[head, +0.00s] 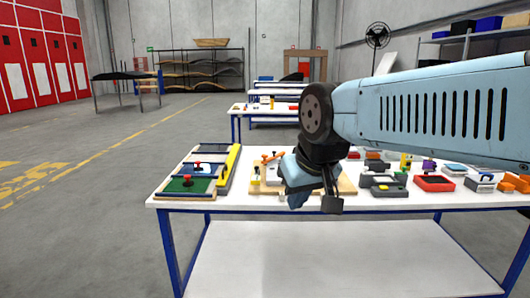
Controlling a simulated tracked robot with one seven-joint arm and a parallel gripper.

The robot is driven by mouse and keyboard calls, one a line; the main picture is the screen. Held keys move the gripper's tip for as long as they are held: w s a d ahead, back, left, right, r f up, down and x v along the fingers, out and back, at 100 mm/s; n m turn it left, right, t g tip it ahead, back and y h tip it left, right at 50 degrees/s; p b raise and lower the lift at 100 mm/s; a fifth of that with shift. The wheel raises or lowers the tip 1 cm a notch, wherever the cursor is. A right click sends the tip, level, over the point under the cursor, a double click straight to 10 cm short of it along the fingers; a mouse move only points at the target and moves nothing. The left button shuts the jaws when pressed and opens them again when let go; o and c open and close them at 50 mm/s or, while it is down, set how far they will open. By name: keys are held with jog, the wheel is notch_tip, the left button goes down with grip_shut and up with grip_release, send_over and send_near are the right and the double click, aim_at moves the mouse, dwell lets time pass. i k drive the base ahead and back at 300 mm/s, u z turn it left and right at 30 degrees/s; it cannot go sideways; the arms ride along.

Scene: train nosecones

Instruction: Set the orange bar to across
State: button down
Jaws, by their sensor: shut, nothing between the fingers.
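A small orange bar (273,156) shows on the wooden board (262,187) at the middle of the white table. It sits just left of my gripper and looks roughly sideways in the picture, its right end slightly higher. It is too small for its exact angle to be told. My gripper (333,204) hangs in front of the board, to the right of the bar and apart from it in the picture. It is shut with nothing in it. My wrist hides much of the board's middle.
A panel board with a green plate (185,186) and a yellow bar (229,168) stands at the table's left. Several small fixtures, including a red tray (434,184) and a grey block (388,190), crowd the right side. White table (225,203) shows bare along the front edge.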

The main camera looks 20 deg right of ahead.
aim_at(274, 157)
jog(key=z, duration=0.5)
jog(key=i, duration=1.6)
jog(key=u, duration=0.15)
